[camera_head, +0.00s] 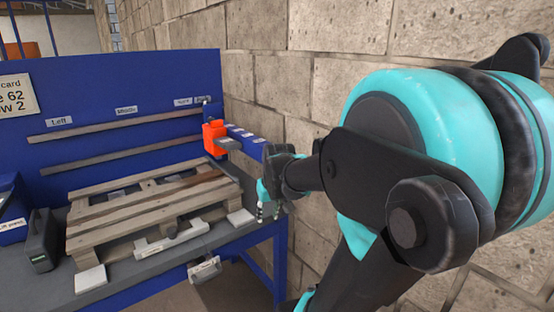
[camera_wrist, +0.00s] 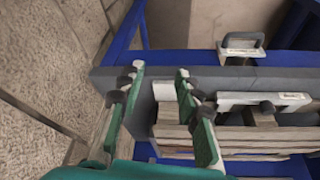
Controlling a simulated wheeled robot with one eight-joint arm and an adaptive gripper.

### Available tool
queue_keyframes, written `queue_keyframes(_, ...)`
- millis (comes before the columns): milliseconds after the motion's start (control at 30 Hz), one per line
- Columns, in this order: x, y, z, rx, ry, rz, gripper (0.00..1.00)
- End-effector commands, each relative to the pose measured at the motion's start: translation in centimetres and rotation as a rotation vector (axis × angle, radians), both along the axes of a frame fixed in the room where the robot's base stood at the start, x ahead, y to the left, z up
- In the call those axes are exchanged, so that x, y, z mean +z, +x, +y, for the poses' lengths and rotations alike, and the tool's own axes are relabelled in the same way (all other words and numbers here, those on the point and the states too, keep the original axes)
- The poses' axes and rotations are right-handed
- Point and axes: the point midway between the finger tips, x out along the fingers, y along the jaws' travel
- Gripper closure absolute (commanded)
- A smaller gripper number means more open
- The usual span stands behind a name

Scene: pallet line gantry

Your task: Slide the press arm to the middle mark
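The press arm has an orange block (camera_head: 213,136) at the right end of the rails (camera_head: 130,123) on the blue back panel. Its blue beam (camera_head: 245,140) reaches out toward my gripper. The middle mark is the label "Middle" (camera_head: 126,110) on the panel, to the left of the block. A "Left" label (camera_head: 59,121) is farther left, and two small labels sit near the block. My gripper (camera_head: 268,212) is beyond the table's right edge, near the beam's outer end. In the wrist view, my gripper (camera_wrist: 157,78) has its fingers apart with nothing between them.
A wooden pallet (camera_head: 150,205) lies on the table below the rails. A dark case (camera_head: 41,240) stands at the left. A white-grey handle (camera_head: 204,269) is on the front edge. A block wall (camera_head: 300,85) rises close behind my gripper.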

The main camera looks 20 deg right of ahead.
Motion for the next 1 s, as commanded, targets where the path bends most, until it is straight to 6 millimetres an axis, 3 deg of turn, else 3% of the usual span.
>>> queue_keyframes(33,2.7,2.0,-1.1,0.001,0.001,-0.001,0.66)
queue_keyframes(200,11.4,6.9,-4.3,0.029,0.0,-0.006,0.66)
queue_keyframes(400,20.7,9.9,-7.9,0.058,-0.003,-0.015,0.66)
queue_keyframes(500,23.9,10.4,-9.0,0.07,-0.004,-0.019,0.66)
queue_keyframes(600,25.7,10.6,-9.7,0.076,-0.004,-0.022,0.66)
queue_keyframes(733,26.3,10.8,-9.9,0.082,-0.005,-0.023,0.66)
queue_keyframes(1000,22.8,12.2,-9.8,0.081,-0.005,-0.023,0.66)
